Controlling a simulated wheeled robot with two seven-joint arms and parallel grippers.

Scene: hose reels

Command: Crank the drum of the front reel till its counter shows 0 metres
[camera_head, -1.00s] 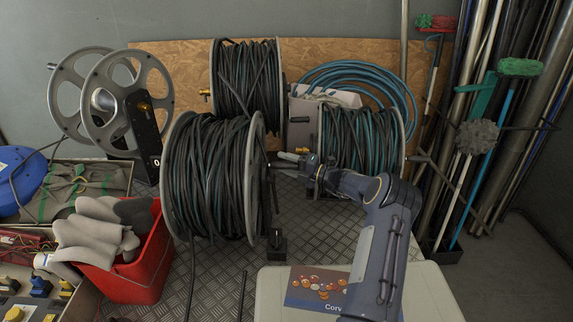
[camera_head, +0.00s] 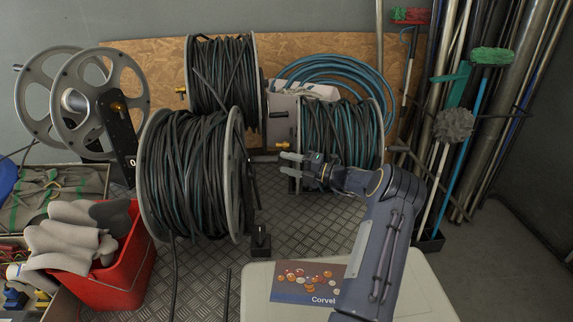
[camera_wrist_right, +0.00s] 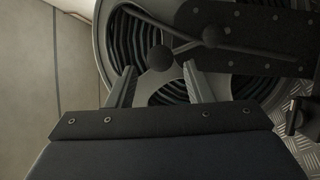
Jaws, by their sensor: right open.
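The front reel (camera_head: 190,175), wound with black and teal hose between grey flanges, stands at centre left in the head view. A dark upright frame (camera_head: 253,195) stands on its right side. In the right wrist view a reel side (camera_wrist_right: 112,40) shows slotted openings, a dark crank arm (camera_wrist_right: 180,46) and a round knob (camera_wrist_right: 211,37). My right gripper (camera_head: 284,165) is open and empty, right of the front reel and apart from its flange. In the wrist view its fingers (camera_wrist_right: 158,68) point at the reel side, below the crank. The front reel's counter is not readable. My left gripper is not in view.
Other hose reels (camera_head: 222,80) (camera_head: 340,135) stand behind. A red bin (camera_head: 125,275) with gloves is at front left. A pale box top (camera_head: 400,290) lies below my right arm.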

